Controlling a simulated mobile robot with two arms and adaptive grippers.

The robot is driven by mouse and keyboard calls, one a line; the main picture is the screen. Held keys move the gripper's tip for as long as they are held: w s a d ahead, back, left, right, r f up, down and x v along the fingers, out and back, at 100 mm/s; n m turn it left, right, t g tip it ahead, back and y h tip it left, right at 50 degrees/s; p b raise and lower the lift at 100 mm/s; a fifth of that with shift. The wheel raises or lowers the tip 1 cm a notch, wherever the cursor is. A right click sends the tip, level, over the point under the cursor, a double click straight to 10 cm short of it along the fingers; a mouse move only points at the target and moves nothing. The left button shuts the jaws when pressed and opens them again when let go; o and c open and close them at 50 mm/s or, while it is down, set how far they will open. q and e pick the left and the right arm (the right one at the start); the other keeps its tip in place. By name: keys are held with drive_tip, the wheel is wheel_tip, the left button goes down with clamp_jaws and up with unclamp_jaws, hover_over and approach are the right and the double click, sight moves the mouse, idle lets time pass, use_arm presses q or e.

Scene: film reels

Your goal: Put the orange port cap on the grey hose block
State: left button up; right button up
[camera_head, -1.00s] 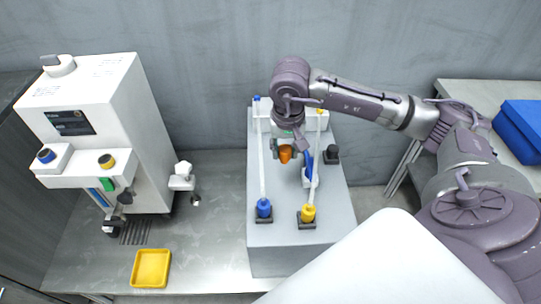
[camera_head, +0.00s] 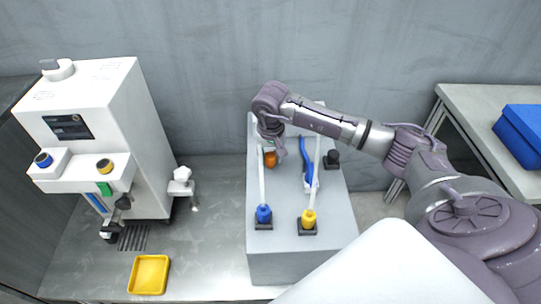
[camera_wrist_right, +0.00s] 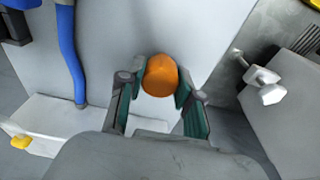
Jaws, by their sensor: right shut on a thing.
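The orange port cap (camera_head: 270,159) is held in my right gripper (camera_head: 272,150), over the back left part of the large grey block (camera_head: 285,243). In the right wrist view the orange cap (camera_wrist_right: 160,76) sits between the two fingertips, which press on its sides. The head view does not show clearly whether the cap touches the block. In the head view it is beside the pale hose on the left. My left gripper is not in view.
The block carries a blue fitting (camera_head: 263,214), a yellow fitting (camera_head: 308,217), a blue hose (camera_head: 306,160) and a dark fitting (camera_head: 332,158). A white machine (camera_head: 150,130) stands to the left. A yellow tray (camera_head: 149,275) lies on the steel table, with clear table around it.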

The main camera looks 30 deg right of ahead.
sight(271, 159)
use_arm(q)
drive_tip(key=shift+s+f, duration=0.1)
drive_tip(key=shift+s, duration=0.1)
use_arm(e)
drive_tip(key=o, duration=0.9)
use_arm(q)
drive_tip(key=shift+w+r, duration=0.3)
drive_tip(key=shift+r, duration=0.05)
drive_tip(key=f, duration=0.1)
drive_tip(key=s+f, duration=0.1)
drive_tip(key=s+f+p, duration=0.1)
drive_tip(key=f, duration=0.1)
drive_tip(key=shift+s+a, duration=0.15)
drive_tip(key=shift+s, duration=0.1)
use_arm(e)
wheel_tip(271, 159, up, 12)
drive_tip(key=s, duration=0.1)
drive_tip(key=shift+s+a, duration=0.15)
drive_tip(key=shift+a, duration=0.25)
